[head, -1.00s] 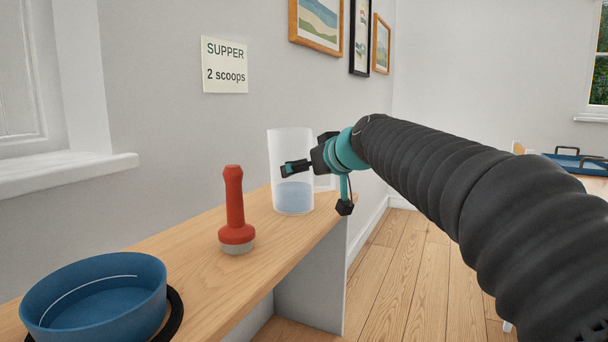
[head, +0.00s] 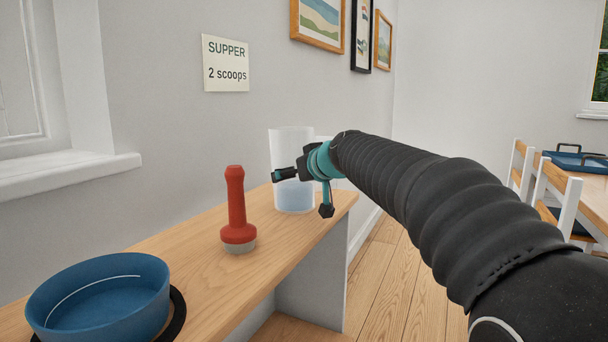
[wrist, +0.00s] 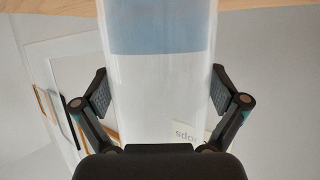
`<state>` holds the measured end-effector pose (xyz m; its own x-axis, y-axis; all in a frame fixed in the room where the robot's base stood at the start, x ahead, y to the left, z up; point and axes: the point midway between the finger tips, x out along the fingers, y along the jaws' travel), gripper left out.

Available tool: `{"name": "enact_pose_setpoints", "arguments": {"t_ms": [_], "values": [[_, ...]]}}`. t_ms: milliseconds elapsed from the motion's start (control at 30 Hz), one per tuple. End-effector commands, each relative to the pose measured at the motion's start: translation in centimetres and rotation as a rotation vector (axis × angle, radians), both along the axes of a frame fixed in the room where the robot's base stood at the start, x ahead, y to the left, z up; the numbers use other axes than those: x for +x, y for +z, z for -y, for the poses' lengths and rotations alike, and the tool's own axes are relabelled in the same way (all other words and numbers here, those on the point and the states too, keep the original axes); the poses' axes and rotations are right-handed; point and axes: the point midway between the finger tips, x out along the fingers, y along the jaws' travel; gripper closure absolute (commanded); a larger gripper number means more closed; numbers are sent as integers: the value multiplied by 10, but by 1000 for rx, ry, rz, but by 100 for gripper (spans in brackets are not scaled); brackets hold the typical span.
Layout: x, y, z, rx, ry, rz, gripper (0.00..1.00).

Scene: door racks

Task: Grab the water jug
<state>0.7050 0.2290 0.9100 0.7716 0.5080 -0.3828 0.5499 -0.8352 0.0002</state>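The water jug (head: 292,150) is a clear, whitish upright container with blue water in its lower part. It stands on the wooden shelf top near its far right end. My gripper (head: 283,175) is at the jug's front side in the head view. In the wrist view the jug (wrist: 160,80) lies between the two open fingers of my gripper (wrist: 160,95). A small gap shows between each finger pad and the jug wall. Part of the jug's right side is hidden behind my gripper and arm in the head view.
A red flashlight-shaped object (head: 237,210) stands upright on the wooden shelf (head: 200,245), left of the jug. A blue bowl (head: 100,298) sits at the near left. The grey wall (head: 170,130) with a supper note (head: 226,64) is behind. A table (head: 590,192) with a blue tray stands at right.

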Motion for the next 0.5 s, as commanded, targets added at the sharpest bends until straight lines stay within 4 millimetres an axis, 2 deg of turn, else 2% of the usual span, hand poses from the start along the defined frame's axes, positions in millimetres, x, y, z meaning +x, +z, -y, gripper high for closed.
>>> {"name": "enact_pose_setpoints", "arguments": {"t_ms": [33,200,500], "values": [[0,0,0,0,0,0,22],[0,0,0,0,0,0,64],[0,2,0,0,0,2,64]]}}
